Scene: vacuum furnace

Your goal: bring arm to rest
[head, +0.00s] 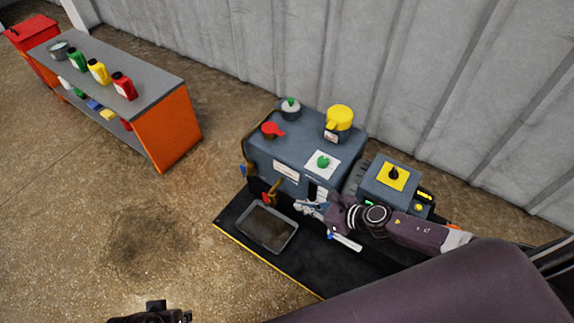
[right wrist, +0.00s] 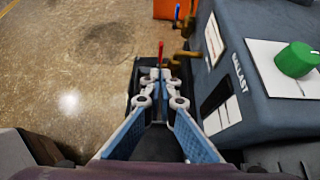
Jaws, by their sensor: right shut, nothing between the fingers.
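My right gripper (head: 309,207) is shut and empty in front of the grey-blue pump unit (head: 272,154), close to its front face. In the right wrist view the blue-sided fingers of this gripper (right wrist: 160,78) meet at their tips, with the unit (right wrist: 232,75) just to their right. Whether they touch it I cannot tell. My right arm reaches in from the right, over the dark base of the unit. A dark piece of my left arm (head: 152,315) shows at the bottom edge of the head view; its fingers cannot be made out.
The unit carries a green knob (head: 323,161), a yellow cap (head: 339,118) and a red handle (head: 272,130). A tray (head: 268,229) lies on the black base at its front. A bench (head: 160,85) with several bottles stands at upper left. The floor between is clear.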

